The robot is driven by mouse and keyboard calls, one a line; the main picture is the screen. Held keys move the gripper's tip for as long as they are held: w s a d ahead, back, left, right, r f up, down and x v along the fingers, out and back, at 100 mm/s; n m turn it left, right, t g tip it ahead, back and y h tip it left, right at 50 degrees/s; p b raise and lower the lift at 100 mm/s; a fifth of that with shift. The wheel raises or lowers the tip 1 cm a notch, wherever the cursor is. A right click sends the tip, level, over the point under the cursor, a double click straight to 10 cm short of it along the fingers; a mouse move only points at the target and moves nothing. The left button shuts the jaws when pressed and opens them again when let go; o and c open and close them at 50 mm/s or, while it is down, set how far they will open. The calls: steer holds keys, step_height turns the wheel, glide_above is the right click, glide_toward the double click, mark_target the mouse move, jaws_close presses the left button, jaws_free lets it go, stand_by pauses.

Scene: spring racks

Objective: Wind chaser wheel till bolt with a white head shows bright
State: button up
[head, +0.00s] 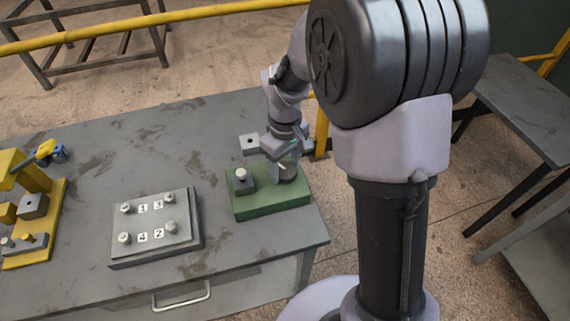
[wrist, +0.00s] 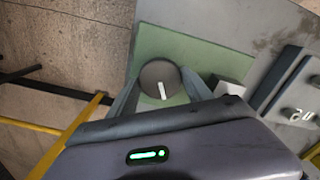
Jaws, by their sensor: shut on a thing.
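A round dark wheel (wrist: 152,73) with a white mark on its face stands on a green base (wrist: 199,58), which also shows in the head view (head: 262,207). My gripper (wrist: 162,88) is shut on the wheel, one finger on each side of its rim. In the head view my gripper (head: 286,165) is over the right part of the green base and partly hides the wheel. A bolt with a pale, whitish head (head: 241,174) stands on a small grey block at the left of the same base. I cannot tell whether its head is lit.
A grey plate (head: 190,244) with several knobs and number labels lies left of the green base. A yellow fixture (head: 58,195) stands at the table's far left. The grey table (head: 95,130) is clear behind the plate. Yellow rails run behind.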

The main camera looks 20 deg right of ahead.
steer(key=m, duration=1.3)
steer(key=shift+m+b, duration=0.45)
steer(key=shift+m, duration=2.05)
steer(key=o, duration=1.4)
steer(key=shift+c, duration=0.2)
